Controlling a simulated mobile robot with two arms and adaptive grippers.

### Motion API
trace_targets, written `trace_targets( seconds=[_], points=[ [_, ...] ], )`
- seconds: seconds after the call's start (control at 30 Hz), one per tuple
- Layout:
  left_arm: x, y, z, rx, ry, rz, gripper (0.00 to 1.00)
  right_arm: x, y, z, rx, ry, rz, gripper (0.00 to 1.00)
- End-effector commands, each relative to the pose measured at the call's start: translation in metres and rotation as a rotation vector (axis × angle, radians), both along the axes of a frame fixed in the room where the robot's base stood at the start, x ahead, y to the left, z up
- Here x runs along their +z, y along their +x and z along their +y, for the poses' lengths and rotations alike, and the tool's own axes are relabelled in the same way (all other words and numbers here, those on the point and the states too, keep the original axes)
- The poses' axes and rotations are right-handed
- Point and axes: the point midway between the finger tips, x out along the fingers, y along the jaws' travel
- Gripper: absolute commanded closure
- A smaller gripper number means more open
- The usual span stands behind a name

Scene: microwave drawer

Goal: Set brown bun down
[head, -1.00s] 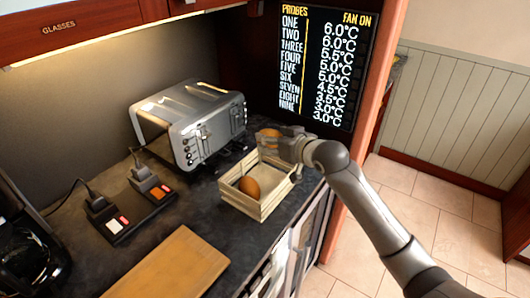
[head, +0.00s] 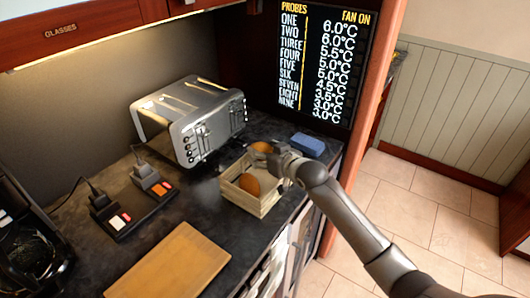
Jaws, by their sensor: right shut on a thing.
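My right gripper (head: 273,157) is shut on a brown bun (head: 262,147), at the far right corner of a small pale wooden crate (head: 238,199). Only the upper part of this bun shows above the fingers; whether it touches the crate is unclear. A second brown bun (head: 249,184) lies inside the crate, towards its left front. The gripper and wrist hide the crate's right back part. My left gripper is not in view.
A silver toaster (head: 200,120) stands behind and left of the crate. A blue block (head: 307,144) lies to its right. A wooden board (head: 170,264) and a charger base (head: 138,208) are on the dark counter (head: 187,217), which has free room left of the crate.

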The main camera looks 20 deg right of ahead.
Motion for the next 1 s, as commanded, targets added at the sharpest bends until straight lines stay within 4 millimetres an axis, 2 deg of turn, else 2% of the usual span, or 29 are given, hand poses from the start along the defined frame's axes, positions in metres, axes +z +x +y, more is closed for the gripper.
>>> trace_targets(
  seconds=[0.17, 0.2, 0.27, 0.57, 0.7, 1.0],
  points=[
    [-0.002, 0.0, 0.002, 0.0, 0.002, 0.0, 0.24, -0.006, 0.0, 0.0, 0.0, 0.0, 0.001, 0.64],
    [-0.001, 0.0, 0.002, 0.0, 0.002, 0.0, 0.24, -0.006, 0.0, 0.0, 0.0, 0.0, 0.001, 0.38],
    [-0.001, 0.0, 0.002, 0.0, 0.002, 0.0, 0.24, -0.006, 0.0, 0.0, 0.0, 0.0, 0.001, 0.31],
    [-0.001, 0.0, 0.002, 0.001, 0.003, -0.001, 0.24, -0.005, 0.0, 0.0, 0.0, 0.0, 0.001, 0.31],
    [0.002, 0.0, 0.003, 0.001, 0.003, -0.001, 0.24, 0.004, 0.0, 0.0, 0.0, 0.0, -0.001, 0.31],
    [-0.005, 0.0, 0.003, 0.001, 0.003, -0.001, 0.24, 0.015, -0.033, -0.008, 0.0, -0.001, 0.001, 0.31]
  ],
)
